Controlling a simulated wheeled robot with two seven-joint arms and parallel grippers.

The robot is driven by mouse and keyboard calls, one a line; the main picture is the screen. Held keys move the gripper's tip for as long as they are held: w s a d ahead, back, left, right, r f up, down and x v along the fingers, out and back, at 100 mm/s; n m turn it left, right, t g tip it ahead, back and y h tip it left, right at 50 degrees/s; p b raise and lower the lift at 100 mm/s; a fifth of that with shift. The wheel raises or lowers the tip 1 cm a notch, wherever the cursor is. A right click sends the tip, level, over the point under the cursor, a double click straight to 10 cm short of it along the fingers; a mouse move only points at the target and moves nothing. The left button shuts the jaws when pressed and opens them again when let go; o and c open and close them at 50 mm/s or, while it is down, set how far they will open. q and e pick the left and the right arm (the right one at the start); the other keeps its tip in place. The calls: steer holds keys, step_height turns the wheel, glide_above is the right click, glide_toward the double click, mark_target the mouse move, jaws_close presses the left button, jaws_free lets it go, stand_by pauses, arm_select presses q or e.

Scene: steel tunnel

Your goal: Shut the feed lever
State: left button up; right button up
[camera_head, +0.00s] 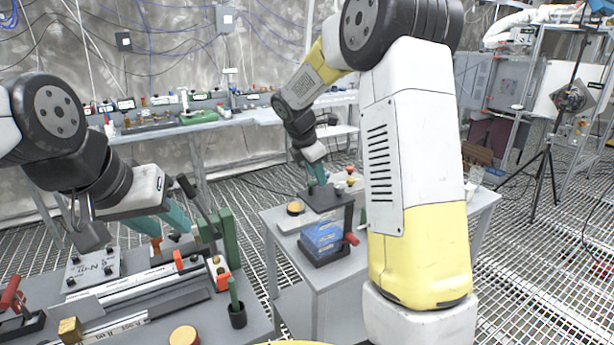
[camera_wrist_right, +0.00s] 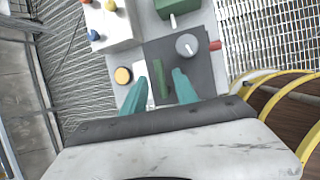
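No label readable here names the feed lever. A dark lever with a black knob (camera_head: 184,184) slants up from a green bracket (camera_head: 227,229) on the left bench. My right gripper (camera_head: 316,176) is low over a dark plate (camera_head: 322,199) on the small table. In the right wrist view its fingers (camera_wrist_right: 160,80) are apart. A green bar (camera_wrist_right: 161,72) shows between them, with a grey round part with a white arm (camera_wrist_right: 188,45) beyond.
A blue block in a dark holder (camera_head: 323,238) with a red handle (camera_head: 351,239) stands at the small table's front. A yellow round button (camera_head: 295,208) is beside the plate. Rails (camera_head: 140,284) and a green peg in a dark cup (camera_head: 237,308) occupy the left bench.

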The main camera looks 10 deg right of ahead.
steer(key=shift+w+d+f, duration=0.15)
steer(key=shift+d+f, duration=0.05)
steer(key=shift+f, duration=0.35)
steer(key=shift+c, duration=0.2)
jaws_close()
